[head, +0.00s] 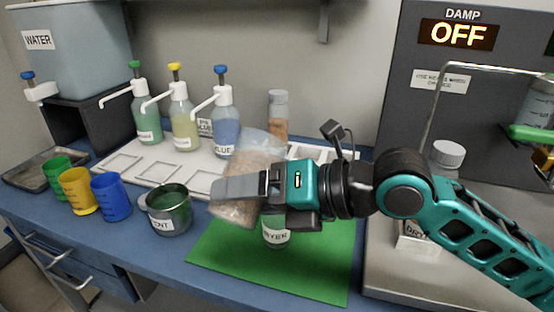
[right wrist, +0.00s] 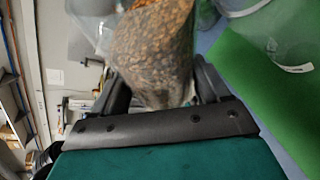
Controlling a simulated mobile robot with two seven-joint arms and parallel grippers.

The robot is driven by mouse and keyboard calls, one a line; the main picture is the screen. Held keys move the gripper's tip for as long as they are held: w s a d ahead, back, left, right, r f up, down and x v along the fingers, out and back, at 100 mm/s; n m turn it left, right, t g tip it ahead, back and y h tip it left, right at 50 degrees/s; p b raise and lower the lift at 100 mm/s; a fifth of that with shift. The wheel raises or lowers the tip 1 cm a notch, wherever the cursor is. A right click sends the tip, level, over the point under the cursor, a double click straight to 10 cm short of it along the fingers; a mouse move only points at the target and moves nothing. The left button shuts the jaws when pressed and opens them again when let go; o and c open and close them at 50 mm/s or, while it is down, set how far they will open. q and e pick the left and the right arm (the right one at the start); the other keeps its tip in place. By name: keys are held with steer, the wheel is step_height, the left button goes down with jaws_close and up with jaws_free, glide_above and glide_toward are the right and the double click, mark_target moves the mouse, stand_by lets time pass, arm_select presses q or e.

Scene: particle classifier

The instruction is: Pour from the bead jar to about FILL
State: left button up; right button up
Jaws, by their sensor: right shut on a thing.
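My right gripper (head: 235,187) is shut on the bead jar (head: 258,149), a clear container of orange-brown beads. The gripper holds it above the green mat, tilted, and its fingers hide the jar's middle. The jar also fills the upper middle of the right wrist view (right wrist: 155,45), between the fingers. A clear vessel (head: 276,238) with a label that reads partly "RYER" stands on the mat below and behind my gripper, its upper part hidden. Its glass and white label show at the upper right of the right wrist view (right wrist: 290,45). No FILL mark is readable. My left gripper is not in view.
The green mat (head: 215,252) has free room around the vessel. A grey cup (head: 168,222) labelled partly "ENT" and several coloured cups stand left. Pump bottles (head: 226,135) and another lidded jar (head: 278,108) stand behind. The grey panel on the right reads "DAMP OFF".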

mark_target(248, 171)
arm_select(q)
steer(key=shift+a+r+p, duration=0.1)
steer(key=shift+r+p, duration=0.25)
steer(key=shift+p, duration=0.05)
arm_select(e)
steer(key=shift+s+r+m, duration=0.1)
steer(key=shift+r+m, duration=0.2)
steer(key=shift+r, duration=0.05)
arm_select(q)
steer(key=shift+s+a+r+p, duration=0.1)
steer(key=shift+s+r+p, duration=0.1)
steer(key=shift+p, duration=0.4)
arm_select(e)
steer(key=shift+r+m+g+y, duration=0.3)
steer(key=shift+r+m, duration=0.1)
steer(key=shift+r, duration=0.05)
arm_select(q)
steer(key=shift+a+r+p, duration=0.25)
steer(key=shift+p, duration=0.1)
arm_select(e)
steer(key=shift+s+a+r, duration=0.1)
steer(key=shift+r, duration=0.1)
arm_select(q)
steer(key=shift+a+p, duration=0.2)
steer(key=shift+p, duration=0.1)
arm_select(e)
steer(key=shift+r+m, duration=0.15)
steer(key=shift+m, duration=0.15)
